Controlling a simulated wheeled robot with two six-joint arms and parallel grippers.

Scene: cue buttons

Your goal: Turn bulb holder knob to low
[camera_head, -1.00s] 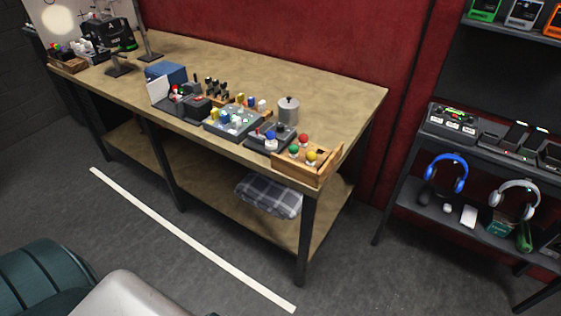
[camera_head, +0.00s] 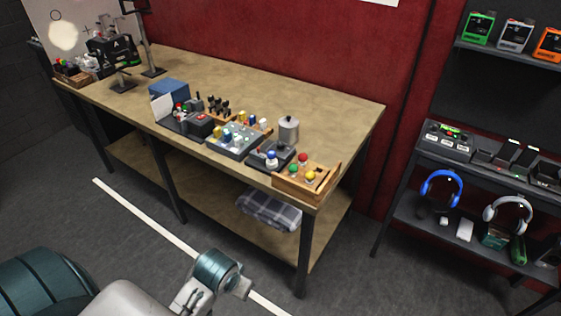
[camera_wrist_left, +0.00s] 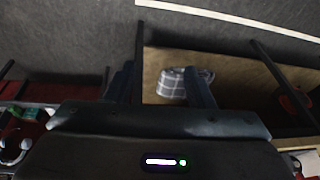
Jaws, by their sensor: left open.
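On the workbench (camera_head: 330,112), a grey box (camera_head: 228,149) carries several coloured round-topped pieces. I cannot tell which of these is the bulb holder, and no knob setting is readable. A teal and white part of my arm shows at the bottom of the head view, well in front of the bench. My left gripper (camera_wrist_left: 161,88) shows in the left wrist view, open and empty, its two dark fingers apart above the floor and lower shelf. My right gripper is not in view.
A wooden tray (camera_head: 293,184) with red, green and yellow pieces sits at the bench's near right corner. A metal canister (camera_head: 289,130) stands behind. A plaid cloth (camera_head: 270,210) lies on the lower shelf. A dark rack with headphones (camera_head: 441,188) stands right. The floor before the bench is clear.

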